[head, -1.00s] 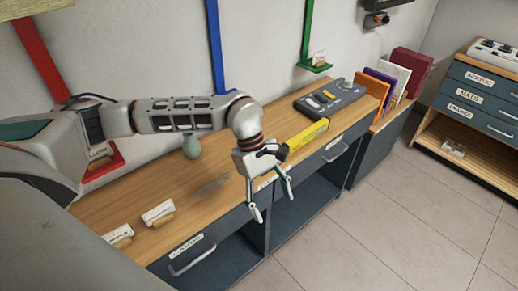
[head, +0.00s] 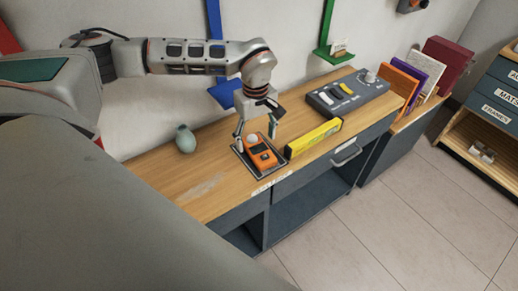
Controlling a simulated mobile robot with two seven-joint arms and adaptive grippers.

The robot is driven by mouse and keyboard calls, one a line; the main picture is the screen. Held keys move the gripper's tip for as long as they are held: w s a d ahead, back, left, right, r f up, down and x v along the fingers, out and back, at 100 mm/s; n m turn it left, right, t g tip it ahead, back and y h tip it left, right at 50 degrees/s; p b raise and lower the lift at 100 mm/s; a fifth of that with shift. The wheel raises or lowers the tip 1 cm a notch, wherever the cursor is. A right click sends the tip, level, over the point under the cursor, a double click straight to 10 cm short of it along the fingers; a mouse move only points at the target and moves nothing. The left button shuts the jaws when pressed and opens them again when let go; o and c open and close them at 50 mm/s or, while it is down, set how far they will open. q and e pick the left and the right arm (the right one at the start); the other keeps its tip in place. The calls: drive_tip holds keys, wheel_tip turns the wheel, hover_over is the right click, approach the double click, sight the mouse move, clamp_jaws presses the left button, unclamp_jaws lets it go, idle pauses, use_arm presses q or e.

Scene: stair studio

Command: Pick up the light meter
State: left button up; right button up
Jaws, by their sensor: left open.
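The light meter (head: 262,157) is a small orange device with a pale dome. It lies on a dark mat or tray (head: 268,173) on the wooden counter, near its front edge. My left gripper (head: 257,145) is open and points down above the light meter. Its fingers spread to either side of the dome end, and I cannot tell whether they touch it. My right gripper is not in view.
A yellow box-shaped level (head: 314,137) lies just right of the meter. Behind it is a grey control panel (head: 346,92). A pale green vase (head: 186,139) stands to the left. Upright folders (head: 411,80) stand at the right end.

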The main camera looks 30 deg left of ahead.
sight(258, 148)
use_arm(q)
drive_tip(key=f, duration=0.3)
drive_tip(key=w+f, duration=0.1)
drive_tip(key=f, duration=0.1)
drive_tip(key=c, duration=1.3)
drive_tip(key=shift+r, duration=0.15)
